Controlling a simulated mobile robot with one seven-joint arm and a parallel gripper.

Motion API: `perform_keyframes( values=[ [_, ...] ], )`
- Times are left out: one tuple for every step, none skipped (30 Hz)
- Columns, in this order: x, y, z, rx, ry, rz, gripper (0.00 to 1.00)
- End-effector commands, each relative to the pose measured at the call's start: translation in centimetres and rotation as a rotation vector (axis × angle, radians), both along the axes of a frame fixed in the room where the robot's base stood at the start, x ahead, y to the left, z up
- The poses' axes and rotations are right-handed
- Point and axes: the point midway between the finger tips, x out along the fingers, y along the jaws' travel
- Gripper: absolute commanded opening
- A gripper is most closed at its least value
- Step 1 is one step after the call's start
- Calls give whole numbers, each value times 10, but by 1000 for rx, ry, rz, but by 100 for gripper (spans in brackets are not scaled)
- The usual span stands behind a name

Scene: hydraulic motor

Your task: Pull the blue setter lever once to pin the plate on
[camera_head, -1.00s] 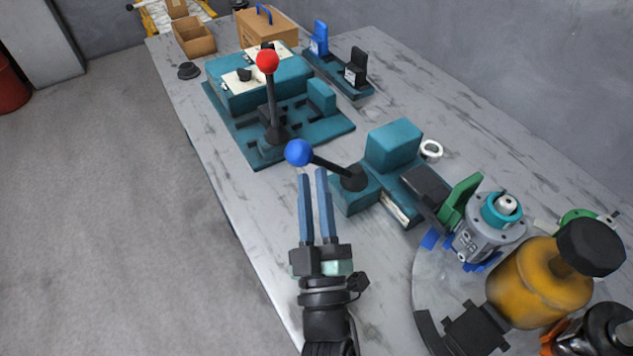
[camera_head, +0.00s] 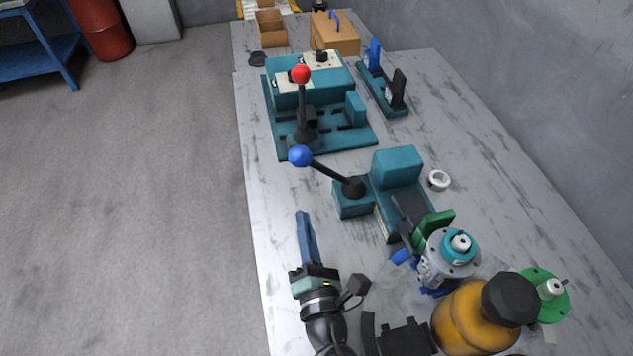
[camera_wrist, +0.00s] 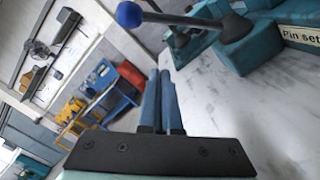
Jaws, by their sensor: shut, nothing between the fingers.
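The setter lever is a black rod with a blue ball knob (camera_head: 300,156), leaning left out of a teal pin setter (camera_head: 354,202) on the table. The blue knob also shows at the top of the wrist view (camera_wrist: 129,14), with part of the "Pin set" label (camera_wrist: 300,35) at the right. My gripper (camera_head: 303,214) has long blue fingers lying together, shut and empty. Its tips are below the knob in the head view, apart from it. A grey motor with a teal top (camera_head: 450,258) stands right of the setter, with a green plate (camera_head: 433,229) beside it.
A teal press with a red-knobbed lever (camera_head: 301,75) stands behind the setter. An amber bottle-shaped part with a black cap (camera_head: 470,318) and a green disc (camera_head: 545,295) are at the lower right. A white ring (camera_head: 439,180) lies right of the setter. The table's left strip is bare.

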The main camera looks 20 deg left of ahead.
Motion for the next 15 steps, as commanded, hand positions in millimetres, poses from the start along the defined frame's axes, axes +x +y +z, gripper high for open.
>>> perform_keyframes(
  values=[
    [10,6,2,2,-2,1,0],
    [15,10,3,3,-3,2,0],
    [22,14,3,3,-3,2,0],
    [27,17,3,2,-2,1,0],
    [32,20,3,3,-1,1,0],
    [38,24,3,4,-2,2,0],
    [42,27,3,3,-1,1,0],
    [47,29,3,3,-1,1,0],
    [51,25,12,2,-1,-4,0],
    [53,22,16,2,-1,-3,0],
    [56,19,19,3,-1,-4,0],
    [59,16,22,2,-1,-4,0],
    [61,15,23,2,-1,-2,0],
    [62,13,25,3,-1,-2,0],
    [64,12,26,3,0,-1,0]
  ],
)
